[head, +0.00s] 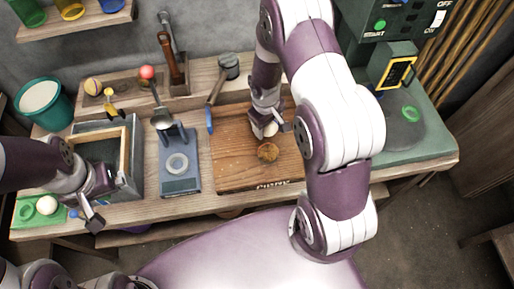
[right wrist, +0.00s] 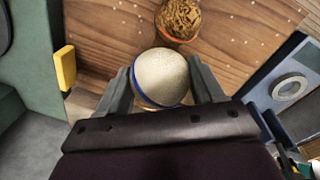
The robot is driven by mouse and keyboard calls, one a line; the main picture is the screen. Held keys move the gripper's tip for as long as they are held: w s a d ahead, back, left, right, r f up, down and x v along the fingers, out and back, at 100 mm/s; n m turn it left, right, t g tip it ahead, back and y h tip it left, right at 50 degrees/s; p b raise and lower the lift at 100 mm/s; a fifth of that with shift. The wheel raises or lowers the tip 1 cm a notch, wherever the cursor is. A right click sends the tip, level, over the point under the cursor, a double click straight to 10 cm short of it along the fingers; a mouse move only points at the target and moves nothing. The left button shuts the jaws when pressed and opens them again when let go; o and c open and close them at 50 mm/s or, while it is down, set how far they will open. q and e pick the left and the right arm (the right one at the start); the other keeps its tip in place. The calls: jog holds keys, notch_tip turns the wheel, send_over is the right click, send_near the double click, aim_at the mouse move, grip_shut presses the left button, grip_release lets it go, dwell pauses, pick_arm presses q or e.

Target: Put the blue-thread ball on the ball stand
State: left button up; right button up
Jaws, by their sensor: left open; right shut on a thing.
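My right gripper (head: 268,130) is shut on a cream ball (right wrist: 160,77) with a blue line at its edge, over the wooden board. The ball sits between both fingers in the right wrist view. A brown mottled round piece with an orange rim (head: 267,152) is on the board just in front of it; it also shows in the right wrist view (right wrist: 180,18). A pale ring (head: 178,163) lies on a blue-grey block to the left; I cannot tell which thing is the ball stand. My left gripper (head: 86,217) is open and empty at the front left.
A green tray (head: 24,222) with a white ball (head: 47,205) is beside my left gripper. A wood-rimmed box (head: 127,150) stands behind it. A dark green machine (head: 400,72) is at the right.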

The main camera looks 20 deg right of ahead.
jog(key=a+f, duration=0.1)
jog(key=a, duration=0.1)
jog(key=a+f, duration=0.1)
jog(key=a, duration=0.1)
jog(key=a+f, duration=0.1)
jog(key=a, duration=0.1)
jog(key=shift+w+f, duration=0.1)
jog(key=shift+f, duration=0.15)
jog(key=shift+a+f, duration=0.25)
jog(key=shift+f, duration=0.1)
notch_tip(320, 180, down, 3)
jog(key=shift+f, duration=0.35)
jog(key=shift+f+b, duration=0.2)
jog(key=shift+b, duration=0.15)
jog(key=o, duration=1.2)
jog(key=shift+r, duration=0.1)
